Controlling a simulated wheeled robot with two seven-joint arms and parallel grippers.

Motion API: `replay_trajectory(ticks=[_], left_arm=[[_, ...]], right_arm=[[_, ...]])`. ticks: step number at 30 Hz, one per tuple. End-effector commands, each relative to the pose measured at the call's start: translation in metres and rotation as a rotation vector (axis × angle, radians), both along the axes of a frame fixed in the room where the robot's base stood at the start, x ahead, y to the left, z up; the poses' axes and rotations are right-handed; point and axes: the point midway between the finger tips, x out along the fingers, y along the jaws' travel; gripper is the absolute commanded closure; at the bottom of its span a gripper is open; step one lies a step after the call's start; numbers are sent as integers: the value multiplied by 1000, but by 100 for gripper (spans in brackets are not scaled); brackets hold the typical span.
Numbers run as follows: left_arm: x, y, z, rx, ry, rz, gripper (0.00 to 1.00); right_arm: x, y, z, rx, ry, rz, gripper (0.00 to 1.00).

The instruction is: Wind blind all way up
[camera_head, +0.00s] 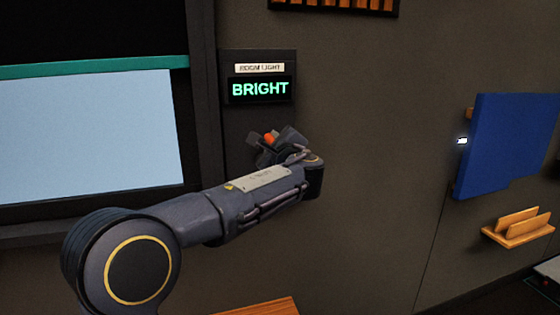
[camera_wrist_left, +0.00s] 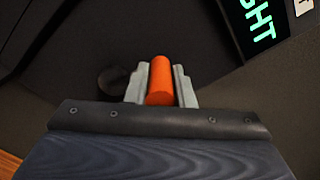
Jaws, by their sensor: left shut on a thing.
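The window (camera_head: 90,135) is at the left of the head view, pale blue in its lower part. A teal bar (camera_head: 110,66) crosses it, with a black area (camera_head: 80,25) above that looks like the blind. A dark wall panel (camera_head: 258,58) beside the window carries a sign reading BRIGHT (camera_head: 260,89). My left gripper (camera_head: 272,138) is at the panel's lower part, shut on an orange knob (camera_head: 270,138). In the left wrist view the orange knob (camera_wrist_left: 160,82) sits between both fingers. The crank behind it is mostly hidden. My right gripper is not in view.
A dark round piece (camera_wrist_left: 113,79) shows beside the fingers in the left wrist view. A blue board (camera_head: 510,143) and a small wooden shelf (camera_head: 518,230) are on the wall at right. A wooden surface (camera_head: 260,308) shows at the bottom. The wall between is bare.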

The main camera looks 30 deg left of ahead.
Motion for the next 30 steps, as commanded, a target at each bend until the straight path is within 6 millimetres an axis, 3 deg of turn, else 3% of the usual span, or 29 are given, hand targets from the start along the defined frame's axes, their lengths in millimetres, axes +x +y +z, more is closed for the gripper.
replay_trajectory(ticks=[1,16,30], left_arm=[[-4,3,-7,-31,-38,2,100],[-30,26,-13,-339,-397,2,100],[-50,43,-32,-627,-735,1,100]], right_arm=[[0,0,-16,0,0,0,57],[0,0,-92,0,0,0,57],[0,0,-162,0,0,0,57]])
